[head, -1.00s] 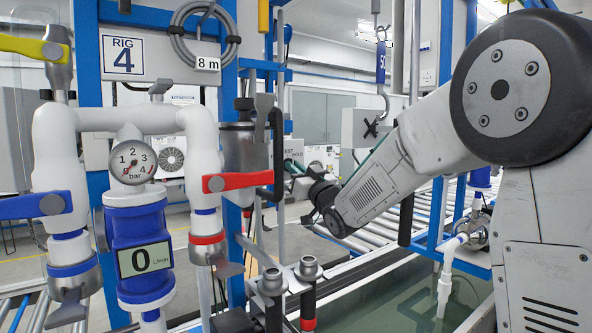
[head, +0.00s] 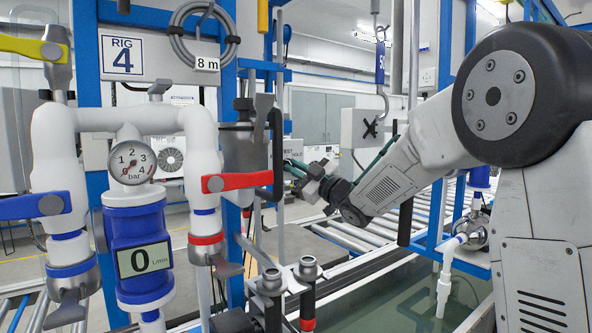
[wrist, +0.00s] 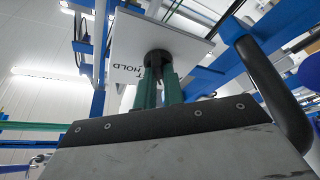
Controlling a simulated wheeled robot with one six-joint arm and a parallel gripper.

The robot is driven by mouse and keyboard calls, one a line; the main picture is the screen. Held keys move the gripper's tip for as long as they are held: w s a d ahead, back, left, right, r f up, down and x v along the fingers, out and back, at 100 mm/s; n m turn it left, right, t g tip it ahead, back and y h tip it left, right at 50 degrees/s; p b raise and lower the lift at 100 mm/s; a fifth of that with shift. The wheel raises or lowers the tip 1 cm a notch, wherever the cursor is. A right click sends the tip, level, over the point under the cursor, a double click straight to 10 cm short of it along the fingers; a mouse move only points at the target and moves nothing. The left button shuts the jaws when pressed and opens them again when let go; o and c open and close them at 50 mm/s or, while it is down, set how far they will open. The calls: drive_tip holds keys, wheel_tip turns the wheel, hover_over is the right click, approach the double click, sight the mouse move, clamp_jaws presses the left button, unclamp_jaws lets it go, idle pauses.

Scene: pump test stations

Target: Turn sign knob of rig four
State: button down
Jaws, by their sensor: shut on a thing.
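The sign of rig four is a white panel lettered TEST and HOLD (head: 294,147), partly hidden by a black hose in the head view. In the wrist view the panel (wrist: 128,38) fills the upper middle, with HOLD upside down. Its round black knob (wrist: 157,57) stands out from the panel there. My gripper (wrist: 160,80) has its two green fingers closed on the knob, one on each side. In the head view my gripper (head: 291,168) reaches left to the panel; the fingertips and knob are mostly hidden by the hose. The knob's pointing direction cannot be made out.
Left of the sign stand the RIG 4 plate (head: 123,57), a pressure gauge (head: 132,161), a flow meter reading 0 (head: 145,258) and a red valve lever (head: 240,181). The black hose (head: 277,150) hangs close to my fingers. A water tank (head: 400,290) lies below.

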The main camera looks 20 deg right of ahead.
drive_tip(key=shift+n+g, duration=0.4)
drive_tip(key=shift+n, duration=0.7)
drive_tip(key=shift+y, duration=0.3)
drive_tip(key=c, duration=1.5)
unclamp_jaws()
drive_tip(key=shift+r, duration=0.25)
drive_tip(key=s+r, duration=0.2)
drive_tip(key=s, duration=0.6)
drive_tip(key=s+r, duration=0.2)
drive_tip(key=s, duration=0.6)
drive_tip(key=shift+r, duration=0.25)
